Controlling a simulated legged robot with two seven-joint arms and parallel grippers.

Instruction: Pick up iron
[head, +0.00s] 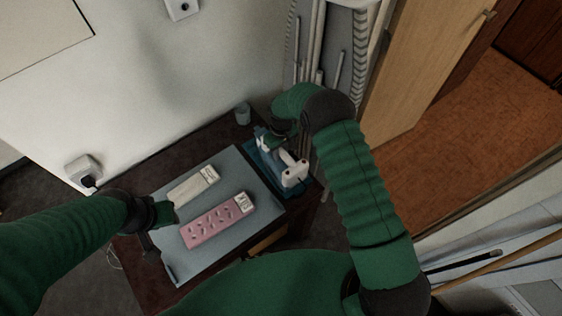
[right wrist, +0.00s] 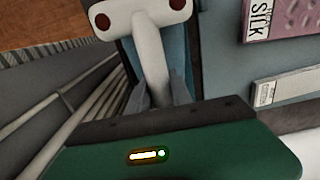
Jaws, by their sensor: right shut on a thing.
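The iron (head: 293,171) is white and sits on a blue base (head: 262,163) at the right end of the dark table. My right gripper (head: 271,143) is at the iron, shut on its white part. In the right wrist view the white handle (right wrist: 152,60) runs between the two fingers (right wrist: 160,92), with two dark red round spots at its far end. Whether the iron touches the base is not clear. My left gripper (head: 163,214) is at the left edge of the grey board; its fingers are too small and dark to read.
A grey cup (head: 243,113) stands at the back. A folded rack (head: 325,50) leans behind the iron. A wooden door (head: 415,70) stands right.

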